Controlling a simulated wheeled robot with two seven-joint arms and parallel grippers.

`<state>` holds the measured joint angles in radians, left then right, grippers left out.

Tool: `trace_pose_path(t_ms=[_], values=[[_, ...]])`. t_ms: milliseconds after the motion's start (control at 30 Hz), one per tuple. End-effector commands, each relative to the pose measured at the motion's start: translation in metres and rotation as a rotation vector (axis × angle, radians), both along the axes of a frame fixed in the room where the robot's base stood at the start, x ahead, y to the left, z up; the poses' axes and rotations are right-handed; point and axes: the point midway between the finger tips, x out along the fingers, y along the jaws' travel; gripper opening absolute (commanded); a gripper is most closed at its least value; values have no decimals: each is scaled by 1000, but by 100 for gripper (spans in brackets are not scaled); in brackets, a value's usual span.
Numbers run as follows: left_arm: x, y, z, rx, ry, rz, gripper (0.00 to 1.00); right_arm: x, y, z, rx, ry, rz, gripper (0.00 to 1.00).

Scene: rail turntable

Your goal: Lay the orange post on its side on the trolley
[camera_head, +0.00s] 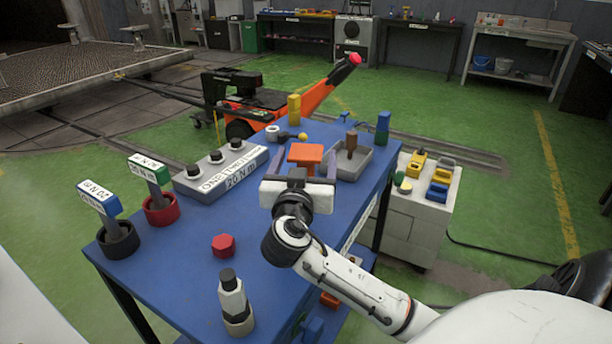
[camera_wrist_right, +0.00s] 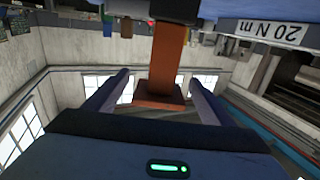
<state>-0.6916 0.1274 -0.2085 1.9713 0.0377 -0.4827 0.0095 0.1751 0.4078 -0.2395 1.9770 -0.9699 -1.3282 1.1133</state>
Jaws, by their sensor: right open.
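The orange post (camera_head: 306,153) stands upright on the blue trolley top (camera_head: 190,240), with a flat, square orange head. In the right wrist view, which looks upside down, the orange post (camera_wrist_right: 168,50) shows its narrow shaft and wider head. My right gripper (camera_head: 305,160) is open, with one purple finger on each side of the post. Gaps show between post and fingers in the wrist view, so it is not clamped. The post's foot is hidden in the head view. My left gripper is not in view.
A grey block with several knobs (camera_head: 222,168) stands left of the gripper. Two ring-based tools (camera_head: 160,208) are farther left. A grey tray (camera_head: 350,160) with a brown peg is right of the post. A red hex piece (camera_head: 223,245) lies nearer, with bare blue surface around it.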

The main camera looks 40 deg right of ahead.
Motion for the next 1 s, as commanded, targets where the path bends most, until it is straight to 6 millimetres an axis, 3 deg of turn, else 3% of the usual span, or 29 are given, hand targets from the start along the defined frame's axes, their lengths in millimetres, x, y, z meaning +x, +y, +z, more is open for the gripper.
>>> trace_pose_path(t_ms=[267, 733, 1000], values=[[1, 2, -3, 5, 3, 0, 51, 3, -4, 0, 2, 0, 1, 77], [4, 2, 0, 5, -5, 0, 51, 3, -4, 0, 1, 1, 1, 1], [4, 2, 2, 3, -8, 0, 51, 3, -4, 3, -1, -5, 1, 0]])
